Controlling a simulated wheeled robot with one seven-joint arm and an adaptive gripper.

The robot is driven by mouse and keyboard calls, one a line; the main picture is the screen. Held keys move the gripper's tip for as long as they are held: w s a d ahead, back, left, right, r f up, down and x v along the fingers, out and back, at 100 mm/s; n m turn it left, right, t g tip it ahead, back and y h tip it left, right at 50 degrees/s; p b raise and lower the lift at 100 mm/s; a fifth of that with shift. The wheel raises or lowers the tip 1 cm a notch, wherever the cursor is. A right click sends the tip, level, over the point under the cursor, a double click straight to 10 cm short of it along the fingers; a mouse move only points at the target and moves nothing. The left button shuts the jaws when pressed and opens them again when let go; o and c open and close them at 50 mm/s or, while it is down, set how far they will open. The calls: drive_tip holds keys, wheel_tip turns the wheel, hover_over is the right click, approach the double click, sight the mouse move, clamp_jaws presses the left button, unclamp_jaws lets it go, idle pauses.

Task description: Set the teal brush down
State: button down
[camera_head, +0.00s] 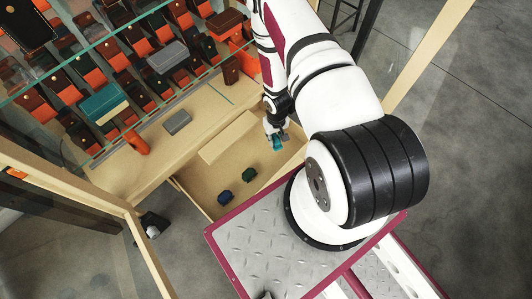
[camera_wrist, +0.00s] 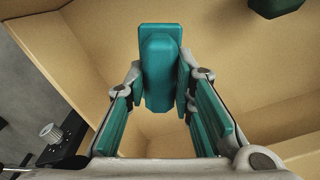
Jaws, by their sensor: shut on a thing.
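The teal brush (camera_head: 276,145) is in my gripper (camera_head: 277,135), over the far right part of an open wooden drawer (camera_head: 207,185). In the wrist view the teal brush (camera_wrist: 159,72) is a blocky piece held between the fingertips of my gripper (camera_wrist: 160,85). The finger pads are also teal, so their edges partly blend with it. The drawer's tan floor and walls (camera_wrist: 80,45) lie beyond it. I cannot tell whether the brush touches the drawer floor.
In the drawer lie a dark blue piece (camera_head: 225,198) and a dark green piece (camera_head: 249,174), also at the wrist view's top right (camera_wrist: 276,6). A grey case (camera_head: 177,122) and an orange item (camera_head: 137,143) sit on the counter. Glass shelving (camera_head: 120,60) stands behind.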

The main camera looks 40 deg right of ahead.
drive_tip(key=shift+f+b, duration=1.15)
drive_tip(key=shift+f, duration=2.2)
drive_tip(key=shift+f, duration=0.15)
drive_tip(key=c, duration=1.4)
unclamp_jaws()
drive_tip(key=shift+o, duration=0.2)
